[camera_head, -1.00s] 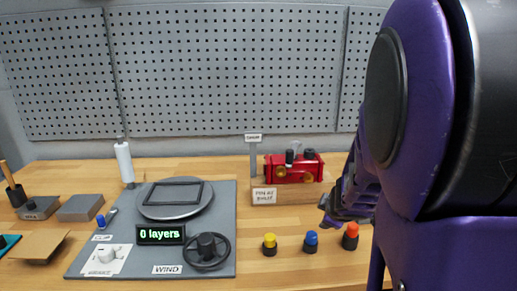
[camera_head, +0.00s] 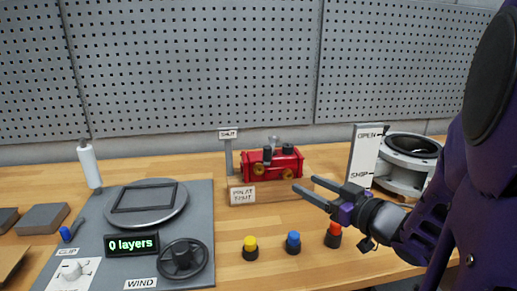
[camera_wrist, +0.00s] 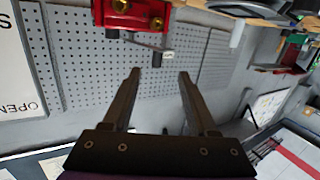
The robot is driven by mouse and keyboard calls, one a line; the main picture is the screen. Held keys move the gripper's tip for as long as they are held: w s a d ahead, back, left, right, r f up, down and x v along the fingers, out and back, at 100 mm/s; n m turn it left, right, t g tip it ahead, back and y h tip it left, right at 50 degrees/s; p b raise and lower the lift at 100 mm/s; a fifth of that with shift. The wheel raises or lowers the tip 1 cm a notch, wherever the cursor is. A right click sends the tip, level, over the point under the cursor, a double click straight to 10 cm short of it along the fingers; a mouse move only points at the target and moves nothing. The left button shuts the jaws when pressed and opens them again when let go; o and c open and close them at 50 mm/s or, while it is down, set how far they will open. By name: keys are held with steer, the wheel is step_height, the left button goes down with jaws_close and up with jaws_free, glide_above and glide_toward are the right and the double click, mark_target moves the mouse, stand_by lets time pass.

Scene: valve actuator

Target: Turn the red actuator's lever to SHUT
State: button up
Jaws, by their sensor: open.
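The red actuator (camera_head: 284,166) sits on a wooden block labelled "PIN AT SHUT" (camera_head: 242,196), with dark and brass parts on it. A SHUT sign (camera_head: 228,134) stands on a grey post at its left. A small grey part, perhaps the lever (camera_head: 274,143), shows on top; its exact setting is unclear. My gripper (camera_head: 306,186) is open and empty, in front and to the right of the block. In the wrist view the red actuator (camera_wrist: 133,14) is at the top edge, with a grey bar and dark knob (camera_wrist: 157,58) beyond the open fingers.
Yellow (camera_head: 250,247), blue (camera_head: 293,242) and red-orange (camera_head: 333,234) buttons stand below and near my gripper. A winding station with a black handwheel (camera_head: 183,259) is at left. A white OPEN sign board (camera_head: 362,158) and white round housing (camera_head: 405,165) stand at right.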

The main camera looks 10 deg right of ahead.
mark_target(270, 152)
steer(key=shift+m+t+y, duration=0.3)
steer(key=shift+t, duration=0.3)
steer(key=x, duration=0.5)
steer(key=r+x, duration=0.1)
steer(key=x, duration=0.5)
steer(key=r+b+x, duration=0.1)
steer(key=x, duration=0.4)
steer(key=shift+w+a, duration=0.1)
steer(key=shift+w, duration=0.15)
jaws_close()
stand_by(0.4)
